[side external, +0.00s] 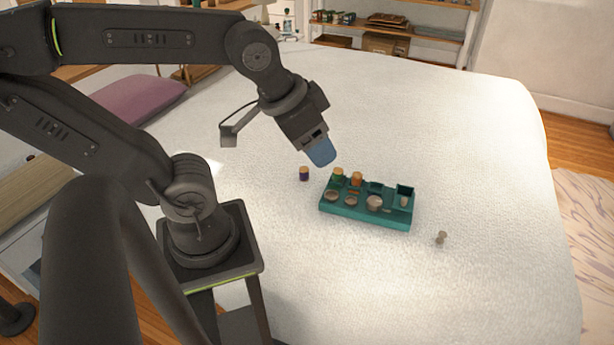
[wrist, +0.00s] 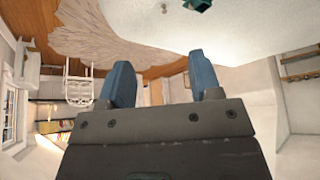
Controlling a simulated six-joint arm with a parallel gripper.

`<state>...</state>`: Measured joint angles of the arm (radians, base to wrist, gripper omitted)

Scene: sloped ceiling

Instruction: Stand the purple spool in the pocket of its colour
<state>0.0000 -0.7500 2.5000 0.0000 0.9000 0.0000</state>
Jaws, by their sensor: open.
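The purple spool (side external: 304,174) stands on the white bed cover, just left of the teal holder, with a yellowish top. The teal holder (side external: 366,217) has several pockets and round recesses; a green spool (side external: 338,174) and an orange spool (side external: 356,178) stand at its back left. The pocket colours are too small to tell. My gripper (side external: 321,152) is above the bed, up and right of the purple spool and behind the holder, apart from both. In the wrist view my gripper (wrist: 163,82) has its two blue fingers apart with nothing between them.
A small tan spool-like piece (side external: 441,238) lies right of the holder; it also shows at the top of the wrist view (wrist: 164,8). The bed cover (side external: 460,130) is otherwise clear around the holder. A purple pillow (side external: 145,97) lies at the far left.

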